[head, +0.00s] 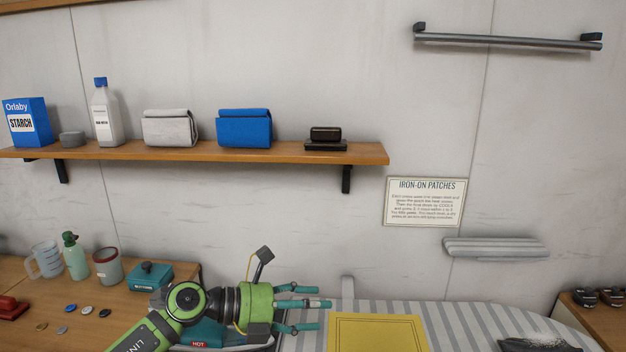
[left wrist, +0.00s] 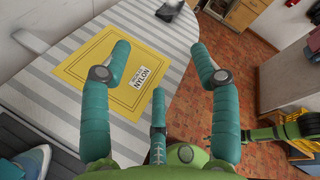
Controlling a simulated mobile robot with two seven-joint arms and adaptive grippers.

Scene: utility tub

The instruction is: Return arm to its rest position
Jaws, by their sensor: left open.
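My left gripper (head: 308,308) is at the bottom middle of the head view, its teal fingers spread and pointing right. It is open and empty above the left end of the striped ironing board (head: 455,318), beside a yellow cloth (head: 377,335). In the left wrist view the fingers of the left gripper (left wrist: 162,62) stand apart, with the yellow cloth (left wrist: 112,72) and its "NYLON" label beyond them. A green and black part of my right arm (left wrist: 285,130) shows at the right edge of the left wrist view; its finger state is unclear.
A teal box (head: 150,277), a cup (head: 107,266), a green bottle (head: 75,257) and coins stand on the left table. A wooden shelf (head: 200,152) runs above.

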